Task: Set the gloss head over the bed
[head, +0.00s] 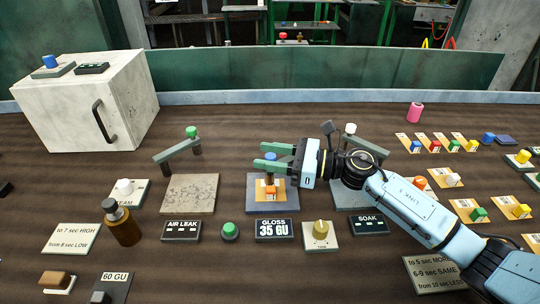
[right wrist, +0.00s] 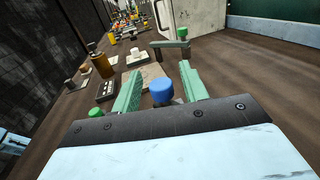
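The gloss head appears to be the blue-topped piece (head: 270,172), upright at the middle of the table. It stands over an orange card (head: 262,190) on a dark blue-grey bed (head: 287,206). My right gripper (head: 268,156) comes in from the right with its green fingers apart at the height of the blue knob. In the right wrist view the blue knob (right wrist: 162,93) lies between the two open fingers (right wrist: 160,88), with space visible beside it. The lower part of the head is hidden there. The gloss display (head: 273,229) in front reads 35 GU. My left gripper is not in view.
A stone-like plate (head: 189,194) lies left of the bed, with a green-knobbed arm (head: 178,156) behind it. A brown bottle (head: 122,225) stands farther left. A white cabinet (head: 75,105) fills the back left. Several sample cards with coloured blocks (head: 450,146) lie at right.

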